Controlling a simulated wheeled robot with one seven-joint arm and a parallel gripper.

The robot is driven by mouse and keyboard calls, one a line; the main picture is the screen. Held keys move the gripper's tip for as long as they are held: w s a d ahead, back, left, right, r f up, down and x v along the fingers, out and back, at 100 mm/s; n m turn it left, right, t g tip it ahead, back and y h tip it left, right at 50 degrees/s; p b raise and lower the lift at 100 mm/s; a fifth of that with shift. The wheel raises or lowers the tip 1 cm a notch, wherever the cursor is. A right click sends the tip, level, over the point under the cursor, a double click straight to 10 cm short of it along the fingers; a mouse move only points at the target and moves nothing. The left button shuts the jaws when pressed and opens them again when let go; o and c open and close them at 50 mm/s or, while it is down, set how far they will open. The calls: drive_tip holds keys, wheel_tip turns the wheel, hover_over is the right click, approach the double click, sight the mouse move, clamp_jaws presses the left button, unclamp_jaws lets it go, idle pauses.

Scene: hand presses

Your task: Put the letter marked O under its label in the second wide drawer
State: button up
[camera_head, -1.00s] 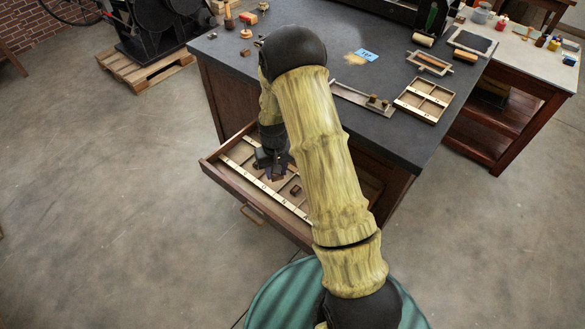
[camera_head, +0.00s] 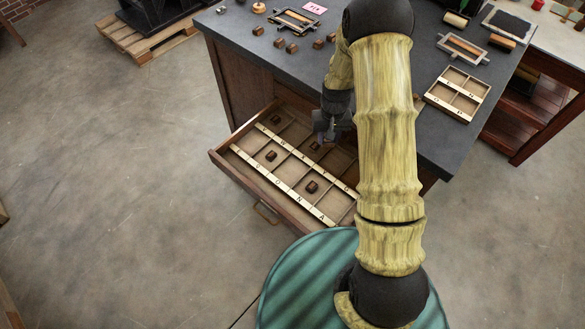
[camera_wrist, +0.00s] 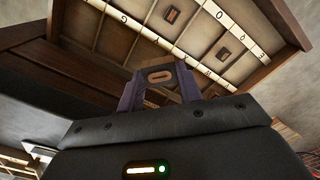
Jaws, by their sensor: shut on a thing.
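My gripper (camera_head: 323,137) is over the far right part of the open wide drawer (camera_head: 222,160), by the table's edge. In the wrist view it is shut on a small brown block with a ring-shaped mark like an O (camera_wrist: 160,75). The drawer has wooden compartments and pale label strips with dark letters (camera_head: 278,181). In the wrist view one strip shows a round letter like an O (camera_wrist: 220,15). Dark letter blocks lie in several compartments, such as one near the middle (camera_head: 311,187) and one to the left (camera_head: 271,155). My arm hides the drawer's right end.
Loose blocks (camera_head: 292,48) and a small framed form (camera_head: 296,21) are on the dark tabletop above the drawer. A divided tray (camera_head: 459,94) with lettered strips sits at the right. Open floor lies left of the drawer.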

drive_tip(key=shift+s, duration=0.35)
drive_tip(key=shift+f, duration=0.2)
drive_tip(key=w+a+f+n+b, duration=0.5)
drive_tip(key=a+f+n+b, duration=0.4)
drive_tip(key=f+b, duration=0.5)
drive_tip(key=a+b, duration=0.1)
drive_tip(key=a, duration=0.1)
drive_tip(key=shift+w+a, duration=0.2)
drive_tip(key=shift+a, duration=0.2)
hover_over(290, 172)
drive_tip(key=shift+d+f, duration=0.1)
drive_tip(key=shift+f, duration=3)
